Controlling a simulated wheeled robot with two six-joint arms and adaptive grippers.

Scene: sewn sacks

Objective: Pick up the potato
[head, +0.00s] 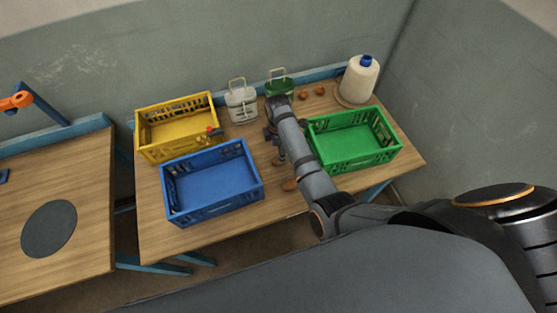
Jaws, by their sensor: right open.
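A brown, oval, potato-like thing (290,185) lies on the table between the blue and green crates, partly beside my right forearm. Another small brown thing (277,161) lies just behind it, too small to tell apart clearly. Two round orange-brown things (311,93) lie at the back of the table. My right arm reaches in from the right, and its dark open gripper (271,135) is over the middle of the table, behind both near brown things. The arm hides part of its fingers. My left gripper is not in view.
A yellow crate (143,143), a blue crate (212,212) and a green crate (357,165) take up most of the table. A grey caddy (241,105), a green caddy (279,86) and a white jug (359,80) stand at the back. A second table (85,190) is at left.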

